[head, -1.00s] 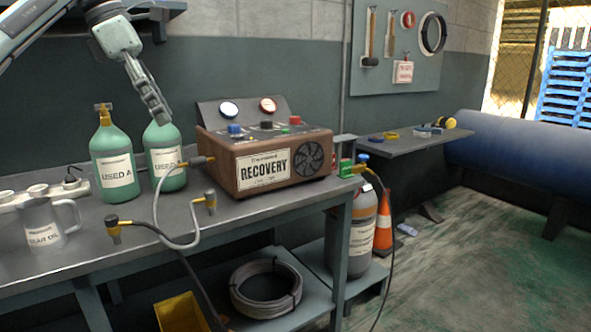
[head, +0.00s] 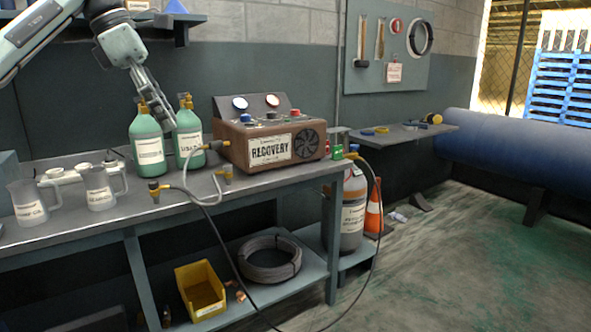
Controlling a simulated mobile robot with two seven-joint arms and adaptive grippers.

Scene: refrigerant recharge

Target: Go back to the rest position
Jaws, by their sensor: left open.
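My left gripper (head: 160,108) comes in from the upper left and hangs over the workbench (head: 105,222), fingers pointing down. It is open and holds nothing visible. In the picture it overlaps the gap between two green cylinders, the left one (head: 147,150) and the right one (head: 188,138); whether it touches either cannot be told. The brown recovery machine (head: 270,144) stands to the right of the cylinders, with a grey hose (head: 188,188) at its left side. My right gripper is not in view.
Two clear jugs (head: 100,188) stand at the bench's left. A dark hose (head: 225,250) hangs in front of the bench. A yellow bin (head: 201,290) and a coiled hose (head: 270,259) lie on the lower shelf. A grey cylinder (head: 352,215) and an orange cone (head: 374,210) stand right.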

